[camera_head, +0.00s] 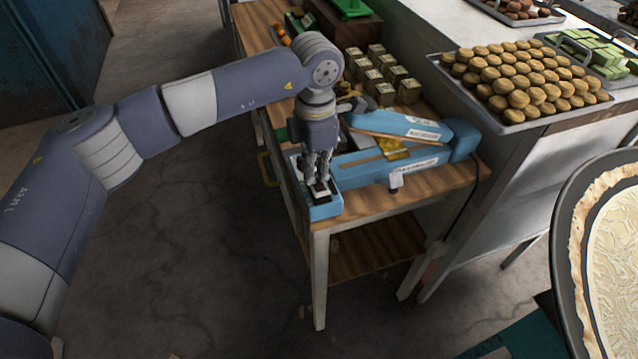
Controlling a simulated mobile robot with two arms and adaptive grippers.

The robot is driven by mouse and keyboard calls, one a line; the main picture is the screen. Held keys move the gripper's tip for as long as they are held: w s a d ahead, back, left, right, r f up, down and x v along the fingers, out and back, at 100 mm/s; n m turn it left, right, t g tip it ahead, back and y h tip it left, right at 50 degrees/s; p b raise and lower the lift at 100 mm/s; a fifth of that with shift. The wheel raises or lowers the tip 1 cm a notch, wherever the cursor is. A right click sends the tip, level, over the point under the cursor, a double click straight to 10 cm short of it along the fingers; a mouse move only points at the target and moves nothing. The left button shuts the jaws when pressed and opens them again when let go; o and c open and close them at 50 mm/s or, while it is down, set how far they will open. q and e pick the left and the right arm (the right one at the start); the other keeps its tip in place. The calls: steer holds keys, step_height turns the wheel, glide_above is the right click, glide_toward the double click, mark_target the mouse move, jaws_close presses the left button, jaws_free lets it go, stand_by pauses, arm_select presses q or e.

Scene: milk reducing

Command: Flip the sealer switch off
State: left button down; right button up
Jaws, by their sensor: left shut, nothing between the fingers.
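The blue sealer (353,174) lies on a wooden table (410,207), its hinged arm (400,127) raised at an angle over its base. A dark rocker switch with a pale surround (321,195) sits on the sealer's near left end. My left gripper (320,182) points down right over this end, its fingers shut with nothing between them. The fingertips are at or just above the switch; I cannot tell whether they touch it. The fingers partly hide the switch, and its position is unclear. My right gripper is not in view.
Several small gold boxes (381,74) stand behind the sealer. A tray of round cookies (523,112) rests on a counter at the right. A dark pan (562,262) fills the lower right edge. The floor left of the table is clear.

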mark_target(317, 181)
arm_select(q)
steer(key=shift+r+p, duration=1.15)
steer(key=shift+r, duration=2.2)
steer(key=shift+d+f, duration=0.1)
